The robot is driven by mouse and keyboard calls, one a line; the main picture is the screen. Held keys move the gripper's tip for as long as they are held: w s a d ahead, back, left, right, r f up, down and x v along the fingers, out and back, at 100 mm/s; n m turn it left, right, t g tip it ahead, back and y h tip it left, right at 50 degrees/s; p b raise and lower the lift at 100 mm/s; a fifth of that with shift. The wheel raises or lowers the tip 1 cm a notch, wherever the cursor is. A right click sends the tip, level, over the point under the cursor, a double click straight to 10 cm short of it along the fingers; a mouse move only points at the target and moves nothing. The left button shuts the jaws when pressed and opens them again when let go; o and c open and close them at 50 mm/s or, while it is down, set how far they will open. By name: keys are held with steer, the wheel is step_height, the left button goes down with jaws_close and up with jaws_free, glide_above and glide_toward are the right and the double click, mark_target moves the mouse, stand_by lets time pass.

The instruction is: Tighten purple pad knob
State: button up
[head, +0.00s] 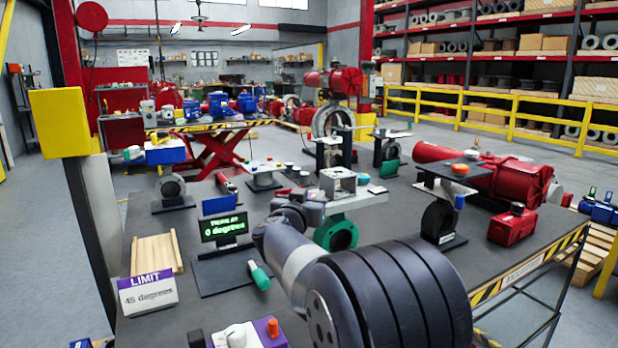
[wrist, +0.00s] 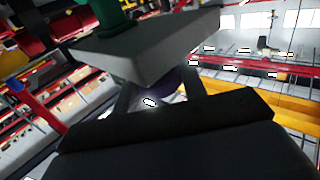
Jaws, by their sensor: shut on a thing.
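In the wrist view, a dark purple rounded knob (wrist: 168,80) shows partly beneath a grey plate (wrist: 150,55). My gripper (wrist: 160,86) has a finger on each side of the knob and is shut on it. The plate hides part of the knob, and the fingertips are close to the plate. A green part (wrist: 110,15) meets the plate's other side. In the head view, my arm reaches toward the green valve (head: 337,234) with a pale plate (head: 357,200). The knob and my fingertips are hidden there.
A display (head: 224,228) reads 0 degrees. A sign (head: 148,293) reads LIMIT 45 degrees. A purple box (head: 268,332) with an orange knob stands at the front. A green-handled tool (head: 259,275) lies left of my arm. Other valves crowd the table's back and right.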

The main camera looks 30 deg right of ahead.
steer(key=m+g+h+p, duration=0.1)
steer(key=g+p, duration=0.1)
steer(key=p, duration=0.1)
steer(key=m+g+h+p, duration=0.2)
steer(key=p, duration=0.2)
steer(key=m+g+h+p, duration=0.1)
steer(key=m+g+p, duration=0.1)
steer(key=p, duration=0.1)
steer(key=shift+r+g+h+p, duration=0.25)
steer(key=shift+g+h+p, duration=0.05)
steer(key=shift+p, duration=0.05)
steer(key=m+g+h+p, duration=0.1)
steer(key=m+g+p, duration=0.1)
steer(key=g, duration=0.1)
steer(key=shift+f+p, duration=0.1)
steer(key=shift+p, duration=0.25)
steer(key=shift+f+m+g+p, duration=0.15)
steer(key=shift+m+g+p, duration=0.55)
steer(key=shift+m+g, duration=0.5)
steer(key=shift+g, duration=0.5)
steer(key=o, duration=0.9)
steer(key=shift+o, duration=0.3)
steer(key=a+b, duration=0.2)
steer(key=a, duration=0.8)
steer(key=shift+s+a, duration=0.15)
steer(key=shift+a, duration=0.2)
